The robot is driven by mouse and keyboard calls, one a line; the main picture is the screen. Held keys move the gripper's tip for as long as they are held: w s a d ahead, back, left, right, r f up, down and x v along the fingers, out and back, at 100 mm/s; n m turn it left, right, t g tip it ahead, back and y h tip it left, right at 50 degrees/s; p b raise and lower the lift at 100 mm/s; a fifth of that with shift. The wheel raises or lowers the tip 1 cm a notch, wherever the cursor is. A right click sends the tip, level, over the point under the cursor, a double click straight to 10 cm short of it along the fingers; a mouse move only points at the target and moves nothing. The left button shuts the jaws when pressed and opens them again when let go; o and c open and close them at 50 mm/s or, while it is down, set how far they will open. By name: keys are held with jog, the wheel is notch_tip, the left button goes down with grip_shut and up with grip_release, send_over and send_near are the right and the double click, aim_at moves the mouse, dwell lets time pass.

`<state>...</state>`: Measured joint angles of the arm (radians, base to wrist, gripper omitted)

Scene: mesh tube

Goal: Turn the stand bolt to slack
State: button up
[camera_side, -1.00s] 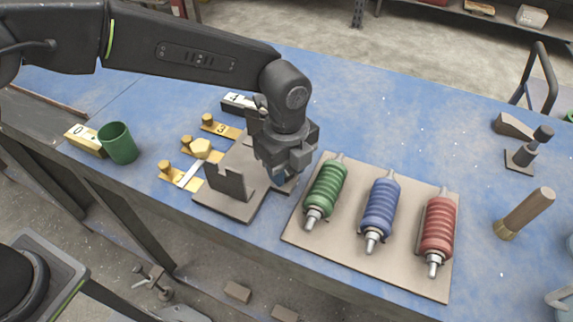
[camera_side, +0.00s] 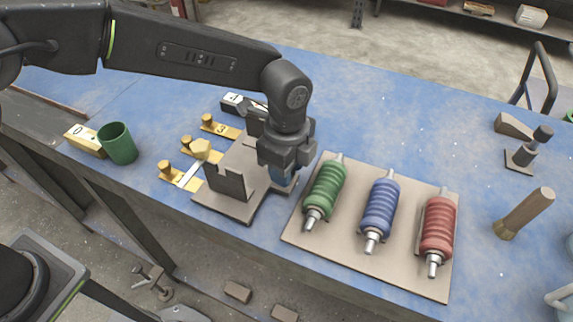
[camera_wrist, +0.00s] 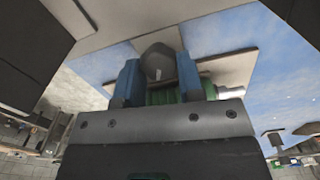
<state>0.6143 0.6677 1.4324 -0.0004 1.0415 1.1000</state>
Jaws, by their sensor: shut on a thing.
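My gripper (camera_side: 284,174) points down at the right side of the grey stand (camera_side: 224,204), which has a base plate and upright notched plates. In the wrist view, my gripper's blue fingers (camera_wrist: 159,76) are shut on a grey round bolt head (camera_wrist: 158,60), one finger on each side. A short pale mark shows on the bolt head. In the side view the bolt is hidden behind my gripper.
A board (camera_side: 338,258) with green (camera_side: 325,188), blue (camera_side: 380,208) and red (camera_side: 437,227) ribbed cylinders lies close to the right. Gold plates with pegs, a yellow hexagonal knob (camera_side: 201,149) and a green cup (camera_side: 118,143) stand left. The back middle of the table is clear.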

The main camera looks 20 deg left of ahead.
jog(key=n, duration=0.5)
jog(key=shift+w+n, duration=0.1)
jog(key=shift+n, duration=0.2)
jog(key=n, duration=0.6)
jog(key=shift+w+a, duration=0.1)
jog(key=n, duration=0.5)
jog(key=shift+n, duration=0.4)
jog(key=n, duration=0.5)
jog(key=shift+a, duration=0.15)
jog(key=o, duration=0.9)
notch_tip(320, 180, up, 14)
jog(key=shift+f, duration=0.1)
